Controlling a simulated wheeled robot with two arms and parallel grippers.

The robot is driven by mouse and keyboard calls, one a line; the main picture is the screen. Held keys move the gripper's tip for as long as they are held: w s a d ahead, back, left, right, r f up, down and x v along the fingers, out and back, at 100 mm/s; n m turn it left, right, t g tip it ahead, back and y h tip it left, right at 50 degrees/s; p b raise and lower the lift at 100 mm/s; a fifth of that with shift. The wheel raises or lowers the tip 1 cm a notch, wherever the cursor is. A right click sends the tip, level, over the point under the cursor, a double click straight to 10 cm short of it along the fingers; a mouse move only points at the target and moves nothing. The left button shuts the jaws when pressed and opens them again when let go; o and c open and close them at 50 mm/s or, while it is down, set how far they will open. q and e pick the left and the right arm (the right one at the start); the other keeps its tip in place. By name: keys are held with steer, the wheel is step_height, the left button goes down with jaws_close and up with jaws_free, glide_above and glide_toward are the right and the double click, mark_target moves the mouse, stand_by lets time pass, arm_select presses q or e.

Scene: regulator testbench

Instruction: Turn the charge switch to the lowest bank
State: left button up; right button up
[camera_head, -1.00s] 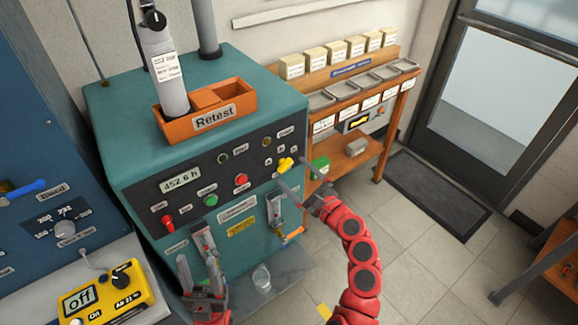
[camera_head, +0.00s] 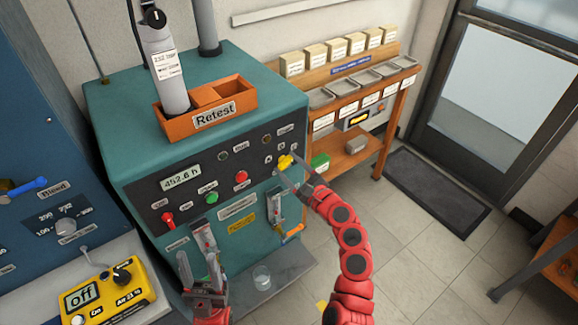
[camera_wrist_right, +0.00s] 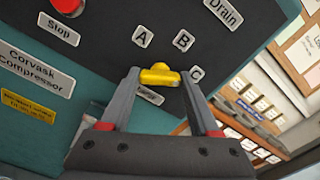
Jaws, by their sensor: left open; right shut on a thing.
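The yellow charge switch (camera_head: 285,162) is on the dark panel of the teal compressor. My right gripper (camera_head: 287,168) is shut on it. In the right wrist view the switch (camera_wrist_right: 158,76) sits between the two fingertips, with its bar roughly crosswise and a small bump on its upper side. Plates A (camera_wrist_right: 142,36), B (camera_wrist_right: 183,40) and C (camera_wrist_right: 196,75) lie above and to the right of the switch. A small plate below it is partly covered and hard to read. My left gripper (camera_head: 198,262) is open and empty in front of the compressor's lower front.
The red Stop button (camera_head: 241,178), green button (camera_head: 211,199) and red switch (camera_head: 168,219) are on the same panel. An orange-handled lever (camera_head: 292,234) is below. A glass (camera_head: 262,277) stands on the grey ledge. A shelf rack (camera_head: 350,110) stands to the right.

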steer(key=shift+c, duration=1.1)
steer(key=shift+f+n+b, duration=0.2)
steer(key=shift+n+b, duration=11.7)
steer(key=shift+n, duration=0.1)
